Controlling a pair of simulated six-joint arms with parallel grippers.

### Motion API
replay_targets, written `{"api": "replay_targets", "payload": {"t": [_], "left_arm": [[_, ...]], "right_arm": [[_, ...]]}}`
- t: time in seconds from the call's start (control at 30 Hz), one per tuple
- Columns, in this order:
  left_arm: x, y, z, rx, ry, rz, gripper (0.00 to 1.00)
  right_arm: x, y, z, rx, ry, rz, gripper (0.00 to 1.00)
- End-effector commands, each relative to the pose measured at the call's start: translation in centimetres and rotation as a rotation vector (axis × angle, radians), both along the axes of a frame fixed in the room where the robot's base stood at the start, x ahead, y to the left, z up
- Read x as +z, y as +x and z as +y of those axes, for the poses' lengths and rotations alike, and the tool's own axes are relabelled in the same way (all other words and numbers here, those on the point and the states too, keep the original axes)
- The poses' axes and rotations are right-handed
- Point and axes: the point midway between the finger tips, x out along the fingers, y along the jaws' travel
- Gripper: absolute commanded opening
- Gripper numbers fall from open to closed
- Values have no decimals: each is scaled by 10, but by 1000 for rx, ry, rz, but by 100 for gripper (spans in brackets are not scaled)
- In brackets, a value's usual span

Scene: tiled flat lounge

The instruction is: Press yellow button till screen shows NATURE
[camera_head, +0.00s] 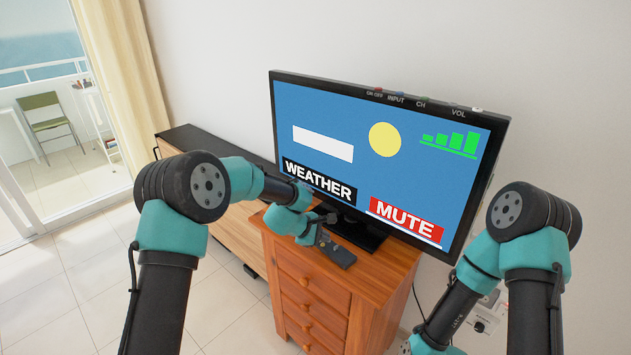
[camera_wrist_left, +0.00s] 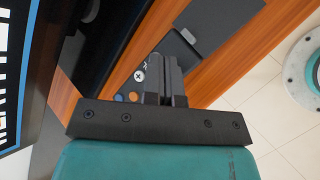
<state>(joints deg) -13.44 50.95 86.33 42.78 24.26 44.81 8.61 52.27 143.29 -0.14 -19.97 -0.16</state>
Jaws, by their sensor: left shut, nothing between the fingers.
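The television screen (camera_head: 370,150) shows WEATHER in a black label, MUTE in a red label, a yellow disc and green volume bars. A dark remote (camera_head: 337,253) lies on the wooden cabinet in front of it. My left gripper (camera_head: 322,232) is shut and empty at the remote's left end; whether it touches is unclear. In the left wrist view the shut fingers (camera_wrist_left: 166,97) are beside a white button marked X (camera_wrist_left: 139,75), a blue button (camera_wrist_left: 118,97) and an orange button (camera_wrist_left: 133,97). I cannot make out a yellow button; the fingers hide part of the remote. My right gripper is out of view.
Small buttons labelled INPUT, CH and VOL line the television's top edge (camera_head: 430,101). The cabinet top (camera_head: 375,272) is bare right of the remote. A long dark-topped sideboard (camera_head: 205,140) stands behind on the left. Open tiled floor (camera_head: 70,270) lies at left.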

Motion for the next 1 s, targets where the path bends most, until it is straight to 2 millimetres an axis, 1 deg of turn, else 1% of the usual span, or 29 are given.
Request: {"api": "replay_targets", "payload": {"t": [0.2,0.5,1.0], "left_arm": [[-1,0,0,0,0,0,0],[-9,0,0,1,0,1,0],[-10,0,0,0,0,0,0]], "right_arm": [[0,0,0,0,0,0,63],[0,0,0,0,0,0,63],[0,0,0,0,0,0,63]]}}
